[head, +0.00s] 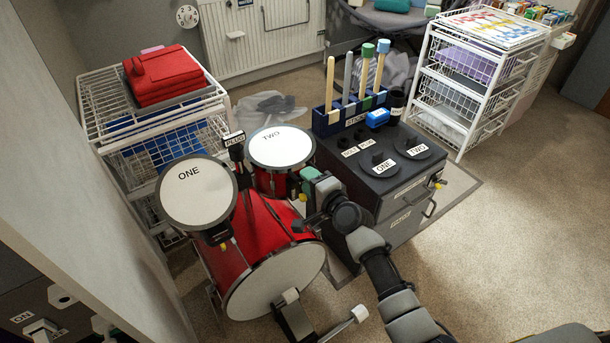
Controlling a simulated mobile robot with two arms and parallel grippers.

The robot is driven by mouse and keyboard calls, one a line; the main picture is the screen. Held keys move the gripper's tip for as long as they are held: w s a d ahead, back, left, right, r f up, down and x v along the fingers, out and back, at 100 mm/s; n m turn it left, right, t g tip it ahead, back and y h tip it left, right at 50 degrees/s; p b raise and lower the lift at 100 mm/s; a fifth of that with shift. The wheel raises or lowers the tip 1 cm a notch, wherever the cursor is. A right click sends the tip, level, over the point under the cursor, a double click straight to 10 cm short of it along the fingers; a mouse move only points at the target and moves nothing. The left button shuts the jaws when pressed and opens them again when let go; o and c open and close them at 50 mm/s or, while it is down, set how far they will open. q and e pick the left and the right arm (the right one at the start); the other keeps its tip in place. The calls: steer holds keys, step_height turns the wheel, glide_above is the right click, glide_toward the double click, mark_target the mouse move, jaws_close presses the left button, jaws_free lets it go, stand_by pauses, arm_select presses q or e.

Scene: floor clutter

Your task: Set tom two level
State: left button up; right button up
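Tom two (272,146) is a small red drum with a white head lettered TWO, mounted above the red bass drum (277,279). Its head looks tilted a little, but I cannot judge the angle well. Tom one (197,190), lettered ONE, sits to its left, with its head tipped toward me. My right gripper (305,187) is at the lower right side of tom two, by a green part (310,173) at the drum's edge. The wrist hides its fingers, so I cannot tell whether it touches or holds anything. My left gripper is out of view.
A dark cabinet (398,220) with ONE and TWO discs and a stick holder (350,114) stands close right of tom two. A white wire rack (100,118) is behind left. A pedal (292,315) is in front. Carpet is clear at right.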

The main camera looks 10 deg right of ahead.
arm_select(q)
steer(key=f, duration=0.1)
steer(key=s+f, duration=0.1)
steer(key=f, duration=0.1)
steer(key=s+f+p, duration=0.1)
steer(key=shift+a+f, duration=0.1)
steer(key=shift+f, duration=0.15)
arm_select(e)
steer(key=v, duration=0.8)
steer(key=shift+s, duration=0.3)
